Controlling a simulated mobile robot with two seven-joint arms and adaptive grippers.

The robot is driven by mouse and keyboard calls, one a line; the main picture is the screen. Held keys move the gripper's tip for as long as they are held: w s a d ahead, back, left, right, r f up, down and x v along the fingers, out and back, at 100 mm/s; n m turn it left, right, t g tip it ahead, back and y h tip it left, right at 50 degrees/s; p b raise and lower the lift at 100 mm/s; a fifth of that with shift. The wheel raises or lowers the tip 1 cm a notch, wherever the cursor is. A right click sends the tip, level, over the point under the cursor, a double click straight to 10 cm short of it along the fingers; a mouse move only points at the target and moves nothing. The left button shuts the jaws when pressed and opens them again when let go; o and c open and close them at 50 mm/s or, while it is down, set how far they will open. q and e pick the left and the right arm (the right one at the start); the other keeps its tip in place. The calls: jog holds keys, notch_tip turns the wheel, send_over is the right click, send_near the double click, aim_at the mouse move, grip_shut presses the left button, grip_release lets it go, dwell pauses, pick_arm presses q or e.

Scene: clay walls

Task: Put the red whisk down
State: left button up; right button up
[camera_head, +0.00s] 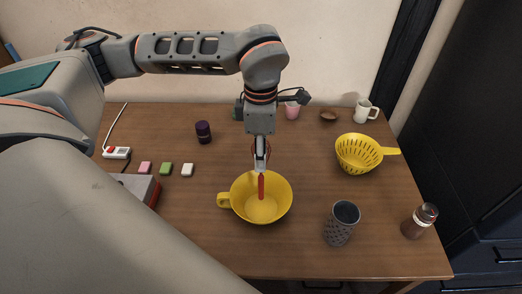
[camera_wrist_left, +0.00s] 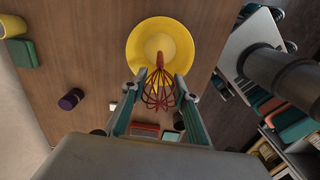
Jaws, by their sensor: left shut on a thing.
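The red whisk (camera_head: 261,187) hangs from my left gripper (camera_head: 261,162) with its handle pointing down. My left gripper is shut on its wire end. The left wrist view shows the red wires (camera_wrist_left: 159,97) between the two fingers (camera_wrist_left: 160,80), with the handle pointing away from the wrist. The handle overlaps a yellow bowl-like cup with a side handle (camera_head: 280,199), also in the left wrist view (camera_wrist_left: 140,38). I cannot tell whether the whisk touches its inside. My right gripper is in neither view.
A dark patterned cup (camera_head: 341,226) and a bottle (camera_head: 419,221) stand at the front right of the wooden table (camera_head: 300,257). A yellow colander (camera_head: 356,155) is behind them. A purple jar (camera_head: 203,132) and small blocks (camera_head: 165,169) lie left. Table between bowl and colander is clear.

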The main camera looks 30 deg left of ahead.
pick_arm(q)
jog(key=shift+f+b, duration=0.3)
jog(key=shift+f, duration=0.35)
jog(key=o, duration=1.2)
